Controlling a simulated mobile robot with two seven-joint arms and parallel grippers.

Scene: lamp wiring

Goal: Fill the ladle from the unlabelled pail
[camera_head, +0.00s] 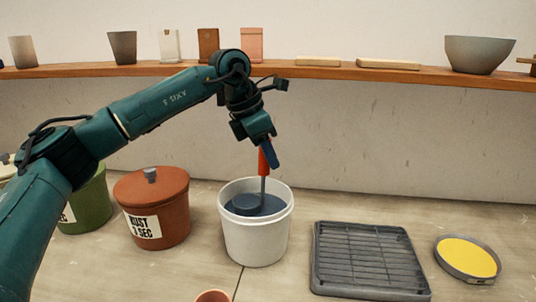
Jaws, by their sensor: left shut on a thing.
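The unlabelled pail (256,240) is white, stands open in the middle of the table and holds dark blue-grey liquid. The ladle (263,186) has a red-orange grip and a thin metal shaft. Its shaft goes down into the pail, and a dark round shape at its lower end, at the left of the liquid, looks like the bowl. I cannot tell how full the bowl is. My left gripper (267,152) is shut on the ladle's grip above the pail. The ladle stands nearly upright. My right gripper is not in view.
A lidded rust-red pail (170,188) labelled "RUST 3 SEC" stands left, with a green pail (92,207) behind my arm. A black slatted rack (368,262) and a round dish of yellow (466,257) lie right. A wooden shelf (300,71) with pots and tiles runs behind.

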